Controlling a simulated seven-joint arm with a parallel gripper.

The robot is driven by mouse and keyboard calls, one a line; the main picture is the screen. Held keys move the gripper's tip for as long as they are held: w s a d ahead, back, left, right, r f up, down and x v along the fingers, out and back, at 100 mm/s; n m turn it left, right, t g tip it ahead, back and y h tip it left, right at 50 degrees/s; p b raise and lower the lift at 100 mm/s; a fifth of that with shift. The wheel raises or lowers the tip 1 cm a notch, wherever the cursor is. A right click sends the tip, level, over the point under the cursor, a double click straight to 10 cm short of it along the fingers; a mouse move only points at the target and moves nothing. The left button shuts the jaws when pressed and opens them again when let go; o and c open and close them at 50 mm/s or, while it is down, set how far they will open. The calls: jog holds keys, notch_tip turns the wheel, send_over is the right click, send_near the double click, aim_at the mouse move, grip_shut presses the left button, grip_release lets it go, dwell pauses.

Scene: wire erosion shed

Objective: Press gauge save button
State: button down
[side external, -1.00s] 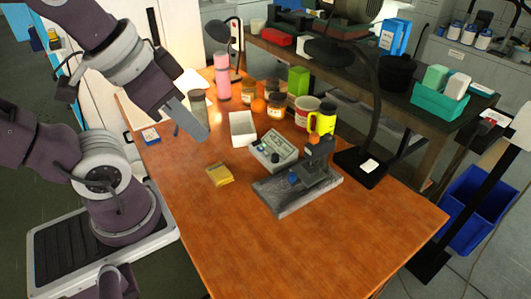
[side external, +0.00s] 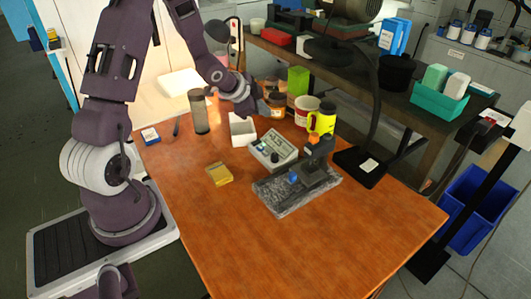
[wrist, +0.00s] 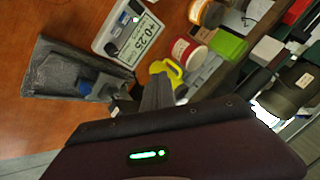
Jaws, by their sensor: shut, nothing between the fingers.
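The gauge (side external: 273,149) is a light grey box with a sloped face, standing on the wooden table beside a granite-based stand (side external: 298,194). In the wrist view the gauge (wrist: 128,30) shows a display reading about +0.25, with small coloured buttons beside it. I cannot tell which button is save. My gripper (side external: 263,108) is above the back of the table, behind and above the gauge, apart from it. In the wrist view my gripper (wrist: 157,90) is shut and empty, its fingers pointing toward the table between the stand and a yellow mug.
A black lamp (side external: 365,165) rises at the right. A yellow pad (side external: 219,174) lies at the front left. The front table is clear.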

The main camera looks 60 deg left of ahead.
jog(key=m, duration=0.1)
send_over(265, 153)
notch_tip(265, 153, down, 5)
jog(key=shift+s+a+r+t+h, duration=0.1)
jog(key=shift+s+r+t+h, duration=0.1)
jog(key=shift+s+t+h, duration=0.15)
jog(key=shift+f, duration=4.4)
jog(key=shift+f, duration=0.1)
jog(key=shift+f, duration=0.3)
jog(key=shift+f, duration=0.4)
jog(key=shift+r, duration=0.8)
